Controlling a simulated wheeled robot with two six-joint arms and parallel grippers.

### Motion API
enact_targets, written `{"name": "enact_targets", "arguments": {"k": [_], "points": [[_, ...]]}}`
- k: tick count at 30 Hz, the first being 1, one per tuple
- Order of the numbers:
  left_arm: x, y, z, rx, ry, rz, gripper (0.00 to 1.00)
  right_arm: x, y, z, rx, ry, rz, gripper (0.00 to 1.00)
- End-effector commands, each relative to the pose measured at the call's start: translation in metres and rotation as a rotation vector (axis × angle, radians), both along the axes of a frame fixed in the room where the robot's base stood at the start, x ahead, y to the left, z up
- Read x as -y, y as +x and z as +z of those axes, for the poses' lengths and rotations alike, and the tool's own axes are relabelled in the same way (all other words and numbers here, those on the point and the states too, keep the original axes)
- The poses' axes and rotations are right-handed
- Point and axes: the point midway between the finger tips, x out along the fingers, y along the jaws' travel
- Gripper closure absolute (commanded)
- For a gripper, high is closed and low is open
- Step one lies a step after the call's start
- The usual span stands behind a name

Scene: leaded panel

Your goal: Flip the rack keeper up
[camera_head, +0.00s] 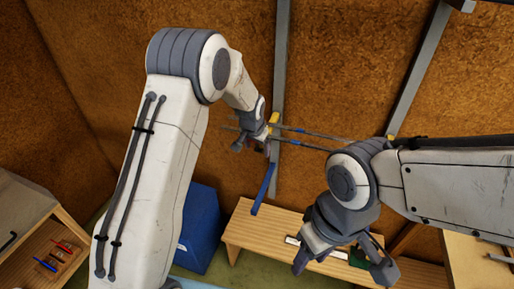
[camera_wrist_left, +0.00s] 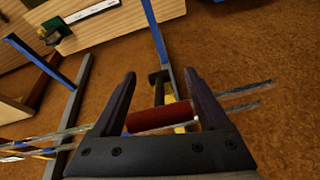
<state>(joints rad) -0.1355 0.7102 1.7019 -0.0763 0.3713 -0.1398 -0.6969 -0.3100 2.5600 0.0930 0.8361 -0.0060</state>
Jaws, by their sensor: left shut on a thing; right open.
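The wall rack has grey metal uprights (camera_head: 282,65) with yellow supports, and thin rods (camera_head: 308,133) lie across them. My left gripper (camera_head: 254,143) is at the left upright, beside the rods. In the left wrist view its fingers (camera_wrist_left: 163,92) are shut on a red grip (camera_wrist_left: 160,119), seemingly the keeper's handle. A yellow part shows just behind the grip. A blue bar (camera_head: 264,188) slants down below this gripper; its joint to the grip is hidden. My right gripper (camera_head: 340,266) is open and empty, lower right, in front of the bench.
A wooden bench (camera_head: 250,227) stands below the rack, with a white strip (camera_head: 292,240) and a green item (camera_head: 358,259) on it. A blue bin (camera_head: 199,229) stands left of it. A wooden cabinet (camera_head: 28,210) is at far left. Rods run close beside my left gripper.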

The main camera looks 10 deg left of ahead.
Motion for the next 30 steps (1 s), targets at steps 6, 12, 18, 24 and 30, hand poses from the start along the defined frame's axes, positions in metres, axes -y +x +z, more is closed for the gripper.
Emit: {"name": "enact_targets", "arguments": {"k": [6, 12, 18, 24, 30], "points": [[0.0, 0.004, 0.005, 0.013, -0.002, 0.002, 0.0, 0.0, 0.0, 0.001, 0.0, 0.0, 0.0, 0.5], [0.0, 0.002, 0.005, 0.009, -0.001, 0.001, 0.0, 0.0, 0.0, -0.001, 0.0, 0.0, 0.0, 0.5], [-0.001, -0.007, 0.026, 0.011, -0.001, 0.001, 0.0, 0.0, 0.0, -0.014, 0.0, 0.0, -0.002, 0.5], [-0.002, -0.021, 0.065, 0.016, -0.002, 0.001, 0.0, 0.0, 0.0, -0.028, 0.0, 0.0, -0.004, 0.5], [-0.003, -0.031, 0.093, 0.015, -0.002, 0.002, 0.0, 0.0, 0.0, -0.035, -0.001, 0.0, -0.006, 0.5]]}}
